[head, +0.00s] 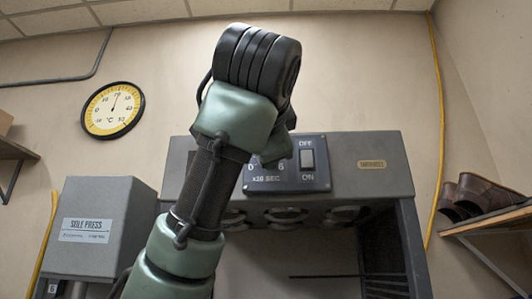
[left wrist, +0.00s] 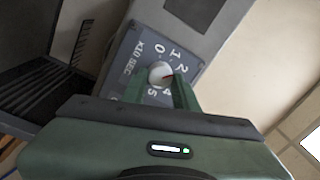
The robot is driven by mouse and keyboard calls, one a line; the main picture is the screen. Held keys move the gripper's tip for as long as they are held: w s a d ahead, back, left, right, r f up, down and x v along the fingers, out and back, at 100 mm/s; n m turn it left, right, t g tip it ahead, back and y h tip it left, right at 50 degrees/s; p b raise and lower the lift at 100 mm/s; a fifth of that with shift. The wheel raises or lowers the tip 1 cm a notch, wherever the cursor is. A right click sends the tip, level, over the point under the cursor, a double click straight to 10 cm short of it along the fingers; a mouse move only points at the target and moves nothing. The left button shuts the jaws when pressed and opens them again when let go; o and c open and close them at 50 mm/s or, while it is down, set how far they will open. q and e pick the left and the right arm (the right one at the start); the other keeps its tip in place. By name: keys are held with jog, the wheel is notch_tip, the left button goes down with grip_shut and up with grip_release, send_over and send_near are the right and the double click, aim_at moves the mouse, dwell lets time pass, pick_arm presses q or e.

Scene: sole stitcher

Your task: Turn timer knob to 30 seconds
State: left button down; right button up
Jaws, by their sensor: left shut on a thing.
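The timer panel (head: 313,181) is a dark plate on the front of the grey machine, marked x10 SEC, with an OFF/ON switch (head: 307,159) beside the dial. In the left wrist view the panel (left wrist: 137,58) carries a round pale timer knob (left wrist: 159,72) with a red pointer. The pointer is directed toward the gap between the marks 2 and 4, where a green finger covers the dial. My left gripper (left wrist: 161,88) is shut on the knob, one finger on each side. In the head view my left gripper (head: 279,152) hides the knob. My right gripper is not in view.
A grey sole press box (head: 98,215) stands at the left. A round yellow wall thermometer (head: 113,110) hangs above it. Brown shoes (head: 484,192) sit on a shelf (head: 490,222) at the right. Round openings (head: 286,215) lie under the panel.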

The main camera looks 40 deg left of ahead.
pick_arm(q)
jog(key=m+h, duration=0.1)
jog(key=m, duration=0.8)
jog(key=shift+f, duration=0.1)
jog(key=shift+m, duration=0.4)
jog(key=c, duration=1.1)
grip_release()
jog(key=b+v, duration=0.1)
jog(key=v, duration=0.3)
jog(key=b+v, duration=0.2)
jog(key=v, duration=0.1)
jog(key=shift+s+d+f, duration=0.15)
jog(key=shift+s+f, duration=0.05)
jog(key=shift+s, duration=0.2)
